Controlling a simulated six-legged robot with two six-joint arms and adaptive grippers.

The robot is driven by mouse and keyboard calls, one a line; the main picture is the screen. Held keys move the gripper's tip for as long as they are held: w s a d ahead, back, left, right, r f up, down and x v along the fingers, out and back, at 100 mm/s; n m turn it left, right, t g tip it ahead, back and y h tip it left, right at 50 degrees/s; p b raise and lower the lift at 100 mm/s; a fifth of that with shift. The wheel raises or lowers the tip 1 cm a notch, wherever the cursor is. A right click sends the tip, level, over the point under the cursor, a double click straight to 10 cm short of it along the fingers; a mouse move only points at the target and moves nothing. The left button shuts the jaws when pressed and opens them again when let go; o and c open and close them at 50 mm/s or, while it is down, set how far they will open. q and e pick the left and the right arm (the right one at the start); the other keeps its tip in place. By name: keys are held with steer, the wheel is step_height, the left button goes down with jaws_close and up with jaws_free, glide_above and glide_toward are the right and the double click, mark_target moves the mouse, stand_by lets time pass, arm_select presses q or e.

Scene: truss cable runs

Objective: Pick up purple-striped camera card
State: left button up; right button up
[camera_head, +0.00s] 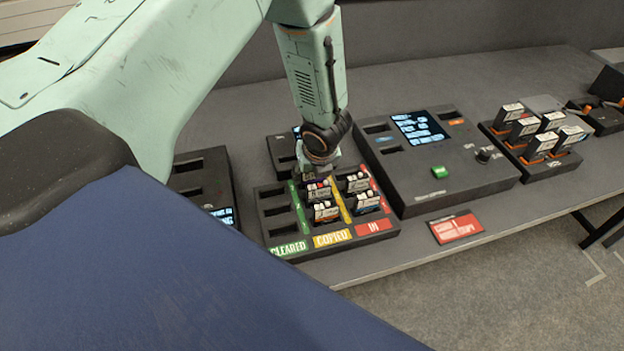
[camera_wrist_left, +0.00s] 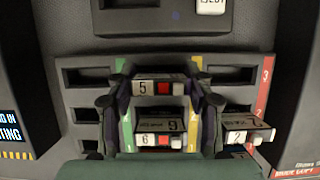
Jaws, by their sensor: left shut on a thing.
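My left gripper (camera_head: 318,172) is low over the far part of the middle, yellow-marked COPIED column of the card tray (camera_head: 274,191). It is shut on the purple-striped camera card (camera_head: 318,190), marked 5 with a red patch in the left wrist view (camera_wrist_left: 158,88). Purple shows beside the fingers there, but the stripe is mostly hidden. The card is upright and low at the tray; whether its lower edge is clear of the slot cannot be told. A card marked 6 (camera_wrist_left: 160,139) stands just nearer in the same column. My right gripper is not in view.
The green CLEARED column is empty. A console with a screen (camera_head: 437,175) stands to the right, and a card rack (camera_head: 560,166) lies beyond it. A red placard (camera_head: 456,228) lies in front.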

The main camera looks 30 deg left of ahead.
arm_select(q)
steer(key=shift+c, duration=0.8)
steer(key=shift+a+r, duration=0.1)
steer(key=shift+r, duration=0.05)
